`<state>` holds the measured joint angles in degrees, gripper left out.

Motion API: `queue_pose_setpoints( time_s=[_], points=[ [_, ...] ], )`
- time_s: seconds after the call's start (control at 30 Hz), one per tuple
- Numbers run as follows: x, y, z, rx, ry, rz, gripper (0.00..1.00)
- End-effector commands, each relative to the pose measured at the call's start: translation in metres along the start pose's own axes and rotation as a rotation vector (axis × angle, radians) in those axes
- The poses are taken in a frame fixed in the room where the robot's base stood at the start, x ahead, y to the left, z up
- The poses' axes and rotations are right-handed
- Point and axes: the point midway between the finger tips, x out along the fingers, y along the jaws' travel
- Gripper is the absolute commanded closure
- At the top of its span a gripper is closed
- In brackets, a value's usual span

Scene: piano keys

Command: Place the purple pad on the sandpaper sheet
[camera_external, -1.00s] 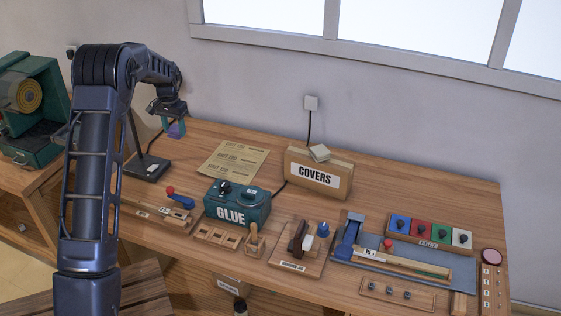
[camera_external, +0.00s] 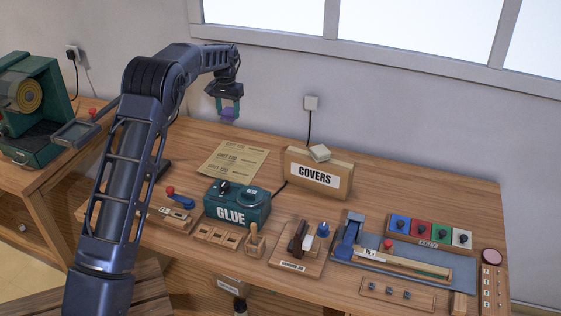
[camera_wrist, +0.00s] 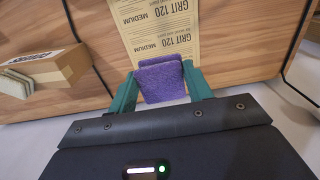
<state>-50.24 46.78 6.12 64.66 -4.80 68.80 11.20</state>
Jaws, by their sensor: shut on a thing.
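My gripper (camera_external: 229,112) is shut on the purple pad (camera_external: 228,115) and holds it in the air above the back of the workbench. In the wrist view the fuzzy purple pad (camera_wrist: 161,80) sits between my two teal fingers. The tan sandpaper sheet (camera_external: 232,160) lies flat on the bench, in front of and below the pad in the external view. In the wrist view the printed sheet (camera_wrist: 165,35) reads "GRIT 120 MEDIUM", and the pad covers part of its near end. The pad is apart from the sheet.
A COVERS box (camera_external: 317,172) with a pale pad (camera_external: 320,153) on top stands right of the sheet. A teal GLUE box (camera_external: 237,204) stands in front. A wall (camera_external: 270,95) rises behind the bench. Bare wood lies around the sheet.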

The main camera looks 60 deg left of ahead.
Motion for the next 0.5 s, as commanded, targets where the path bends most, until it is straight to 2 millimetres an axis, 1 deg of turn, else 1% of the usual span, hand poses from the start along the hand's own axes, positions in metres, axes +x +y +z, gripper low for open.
queue_pose_setpoints(
  time_s=[0.07,0.17,0.5],
  points=[
    [0.008,0.003,-0.002,0.000,-0.002,0.000,0.72],
    [0.024,0.003,-0.001,-0.001,-0.003,0.000,0.72],
    [0.099,0.002,-0.001,-0.001,-0.003,0.000,0.72]
  ],
)
